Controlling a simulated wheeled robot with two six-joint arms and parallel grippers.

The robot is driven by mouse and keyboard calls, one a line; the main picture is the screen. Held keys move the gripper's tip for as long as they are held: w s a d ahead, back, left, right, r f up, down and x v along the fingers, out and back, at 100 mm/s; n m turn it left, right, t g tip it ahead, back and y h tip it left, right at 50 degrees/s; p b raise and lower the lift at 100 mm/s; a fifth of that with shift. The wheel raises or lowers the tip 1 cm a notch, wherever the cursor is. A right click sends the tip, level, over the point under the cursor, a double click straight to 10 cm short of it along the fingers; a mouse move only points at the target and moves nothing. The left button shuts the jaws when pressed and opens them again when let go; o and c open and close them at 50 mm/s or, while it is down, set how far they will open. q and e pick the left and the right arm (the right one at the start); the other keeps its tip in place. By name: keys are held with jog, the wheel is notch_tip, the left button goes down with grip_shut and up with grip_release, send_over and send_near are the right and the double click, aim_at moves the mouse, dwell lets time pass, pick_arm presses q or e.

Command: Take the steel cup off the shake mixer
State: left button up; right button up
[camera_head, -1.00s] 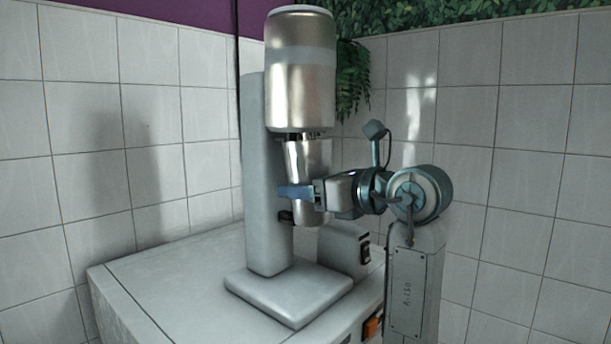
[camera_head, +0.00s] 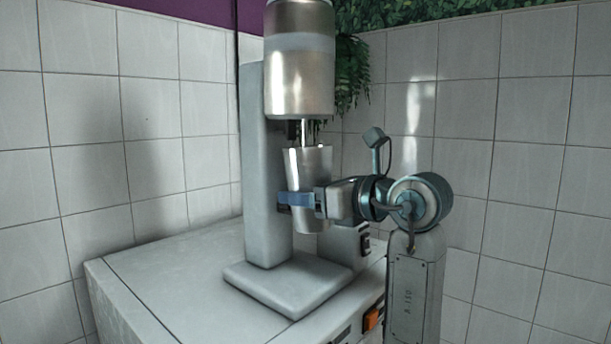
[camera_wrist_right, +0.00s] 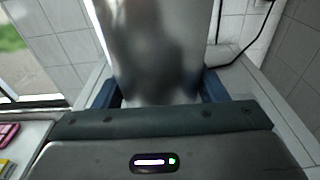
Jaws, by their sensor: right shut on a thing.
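The shake mixer (camera_head: 258,170) stands on a white counter, with a grey column, a flat base and a shiny steel motor head (camera_head: 299,80). The steel cup (camera_head: 308,168) is below the head, slightly tilted, with the mixer's spindle showing above its rim. A gap shows between the cup and the head. My right gripper (camera_head: 298,199) is shut on the cup from the right, its blue fingers around the lower middle. In the right wrist view the cup (camera_wrist_right: 155,50) fills the space between the fingers. My left gripper is not in view.
The white counter (camera_head: 165,285) is bare left of the mixer. A small box with a black switch (camera_head: 364,242) sits behind the base. Tiled walls (camera_head: 95,150) close in behind. A hanging plant (camera_head: 352,75) is beside the motor head.

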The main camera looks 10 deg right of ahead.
aim_at(313, 215)
dwell(0.3)
jog(key=shift+s+d+f+t+y+b, duration=0.1)
jog(key=shift+f+t+b, duration=0.05)
jog(key=shift+f+b, duration=0.5)
jog(key=shift+s+d+f+t+y+b, duration=0.1)
jog(key=shift+f+b, duration=0.4)
jog(key=shift+b, duration=0.4)
jog(key=shift+s+d+f+t+y+b, duration=0.1)
jog(key=shift+f+t+b, duration=0.05)
jog(key=shift+f+b, duration=0.5)
jog(key=shift+r, duration=0.15)
jog(key=shift+f, duration=0.2)
jog(key=shift+s+d+f+b, duration=0.1)
jog(key=shift+f+b, duration=0.95)
jog(key=shift+f, duration=0.25)
jog(key=shift+s+f+b, duration=0.1)
jog(key=shift+f+b, duration=0.95)
jog(key=shift+f, duration=0.2)
jog(key=shift+s, duration=0.1)
